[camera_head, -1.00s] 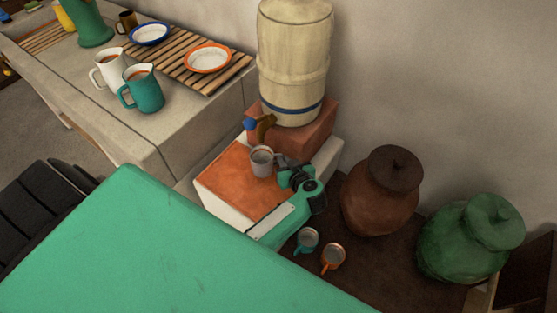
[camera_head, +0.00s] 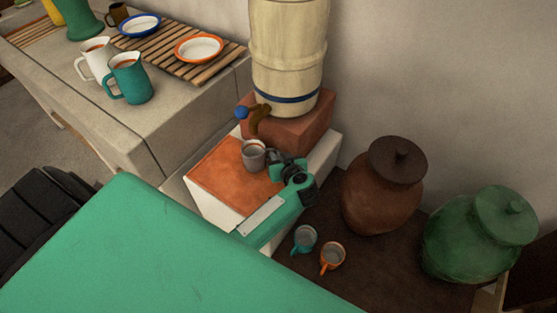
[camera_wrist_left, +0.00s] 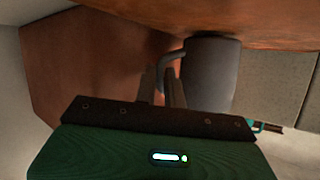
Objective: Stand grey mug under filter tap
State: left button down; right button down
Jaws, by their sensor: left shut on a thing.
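The grey mug (camera_head: 254,156) is upright at the orange-brown top (camera_head: 225,180) of a white block, below and slightly in front of the filter's tap (camera_head: 260,121). I cannot tell whether its base touches that top. The tap has a blue knob (camera_head: 241,112) and sits low on the cream filter (camera_head: 288,55). My left gripper (camera_head: 279,163) is at the mug's right side. In the left wrist view, its fingers (camera_wrist_left: 164,88) are shut on the handle of the mug (camera_wrist_left: 209,72), and the picture looks upside down. My right gripper is not in view.
The filter stands on a red-brown block (camera_head: 300,128). A teal mug (camera_head: 304,238) and an orange mug (camera_head: 332,256) stand low on the right, near a brown jar (camera_head: 383,190) and a green jar (camera_head: 480,235). The counter at left holds jugs (camera_head: 130,80) and plates (camera_head: 200,48).

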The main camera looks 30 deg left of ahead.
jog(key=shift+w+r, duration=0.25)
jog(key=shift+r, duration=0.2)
pick_arm(q)
jog(key=shift+f, duration=0.1)
jog(key=c, duration=1.8)
grip_release()
jog(key=shift+f, duration=0.1)
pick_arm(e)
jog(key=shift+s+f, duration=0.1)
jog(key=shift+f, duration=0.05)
pick_arm(q)
jog(key=shift+o, duration=0.2)
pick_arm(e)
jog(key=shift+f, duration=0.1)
